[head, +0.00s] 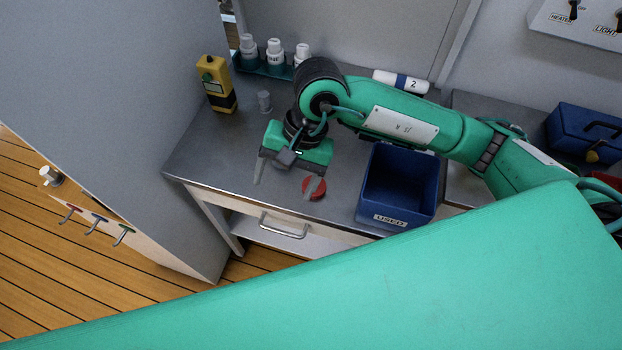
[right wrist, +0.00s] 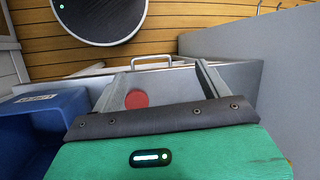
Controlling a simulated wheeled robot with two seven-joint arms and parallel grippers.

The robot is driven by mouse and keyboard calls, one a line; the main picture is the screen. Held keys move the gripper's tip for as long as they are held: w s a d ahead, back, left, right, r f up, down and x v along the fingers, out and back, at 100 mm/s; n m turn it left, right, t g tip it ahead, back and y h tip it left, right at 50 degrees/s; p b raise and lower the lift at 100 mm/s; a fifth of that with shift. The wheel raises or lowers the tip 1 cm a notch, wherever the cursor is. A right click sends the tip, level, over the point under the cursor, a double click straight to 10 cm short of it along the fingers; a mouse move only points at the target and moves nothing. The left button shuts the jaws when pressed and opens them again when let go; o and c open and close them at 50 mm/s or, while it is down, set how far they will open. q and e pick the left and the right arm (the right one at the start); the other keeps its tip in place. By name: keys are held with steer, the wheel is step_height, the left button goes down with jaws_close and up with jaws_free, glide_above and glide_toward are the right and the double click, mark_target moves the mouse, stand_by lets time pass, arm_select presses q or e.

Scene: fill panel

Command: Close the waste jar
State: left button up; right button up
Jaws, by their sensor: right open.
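A round red lid or disc (head: 307,186) is at the front part of the grey worktop in the head view. It also shows in the right wrist view (right wrist: 137,99). I cannot tell whether it lies loose or tops a low jar; no jar body shows clearly. My right gripper (head: 288,182) points down over the worktop with its fingers apart and nothing between them. In the head view one finger overlaps the red disc; in the right wrist view (right wrist: 160,72) the disc shows just inside one finger. My left gripper is out of view.
A blue bin (head: 371,205) stands right of the disc. A drawer handle (head: 283,228) sticks out in front. A grey panel (head: 130,110) stands left.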

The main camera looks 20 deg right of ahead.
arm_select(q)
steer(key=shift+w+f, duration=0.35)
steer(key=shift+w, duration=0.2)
arm_select(e)
steer(key=w+d+t+h, duration=0.1)
steer(key=w+d+h, duration=0.3)
steer(key=d, duration=0.3)
steer(key=shift+w+f+n+t, duration=0.4)
steer(key=shift+w+f, duration=0.05)
steer(key=shift+w, duration=0.1)
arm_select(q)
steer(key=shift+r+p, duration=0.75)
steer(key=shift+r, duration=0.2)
arm_select(e)
step_height(320, 180, down, 9)
steer(key=shift+r, duration=0.15)
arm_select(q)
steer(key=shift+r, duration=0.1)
